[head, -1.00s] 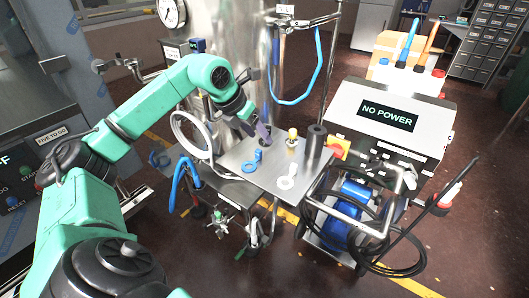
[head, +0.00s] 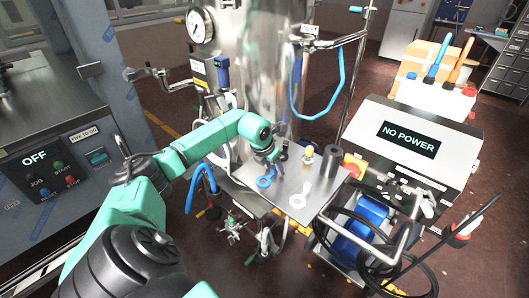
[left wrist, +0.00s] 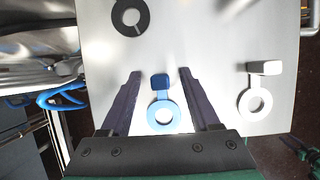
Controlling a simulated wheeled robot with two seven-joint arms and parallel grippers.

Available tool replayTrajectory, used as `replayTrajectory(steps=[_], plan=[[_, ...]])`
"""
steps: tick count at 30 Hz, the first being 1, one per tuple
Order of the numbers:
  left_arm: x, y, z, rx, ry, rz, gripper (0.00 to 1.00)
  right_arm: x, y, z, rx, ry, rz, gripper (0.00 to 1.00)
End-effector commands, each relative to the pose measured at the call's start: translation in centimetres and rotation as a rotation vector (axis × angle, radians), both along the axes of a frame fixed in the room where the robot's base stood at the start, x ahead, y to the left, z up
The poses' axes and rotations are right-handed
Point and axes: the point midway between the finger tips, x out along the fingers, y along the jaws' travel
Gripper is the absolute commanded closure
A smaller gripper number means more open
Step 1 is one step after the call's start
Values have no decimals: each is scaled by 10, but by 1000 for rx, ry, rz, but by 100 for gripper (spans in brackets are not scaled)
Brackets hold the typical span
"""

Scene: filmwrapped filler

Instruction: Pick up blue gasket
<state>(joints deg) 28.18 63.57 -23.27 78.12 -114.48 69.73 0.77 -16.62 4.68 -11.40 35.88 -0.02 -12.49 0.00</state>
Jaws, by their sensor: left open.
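The blue gasket (head: 264,183) lies flat near the left edge of the metal cart top (head: 285,199). In the left wrist view the blue gasket (left wrist: 163,100), a ring with a tab, appears between the two dark fingers. My left gripper (head: 274,156) is open and empty, above the tray just beyond the gasket in the head view. Its spread fingers (left wrist: 163,74) show in the left wrist view, one on each side of the gasket. Whether the fingertips touch the tray I cannot tell. My right gripper is not in view.
A white gasket (head: 299,197) lies to the right of the blue one. A black ring (left wrist: 121,20) lies farther on. A yellow-topped fitting (head: 308,154) and a dark cylinder (head: 332,160) stand at the back right. A steel tank (head: 270,80) rises behind.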

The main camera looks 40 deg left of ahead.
Motion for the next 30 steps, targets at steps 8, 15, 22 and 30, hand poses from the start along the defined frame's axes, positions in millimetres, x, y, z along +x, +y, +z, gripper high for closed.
replayTrajectory(steps=[8, 15, 22, 30], plan=[[0, 0, 0, 0, 0, -1, 91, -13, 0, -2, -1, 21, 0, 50], [0, 0, 0, 0, -1, 0, 100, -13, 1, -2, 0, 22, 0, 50], [1, 0, 9, 0, -3, -1, 100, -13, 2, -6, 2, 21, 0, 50], [2, 0, 79, 1, -12, 0, 100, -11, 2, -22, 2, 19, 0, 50]])
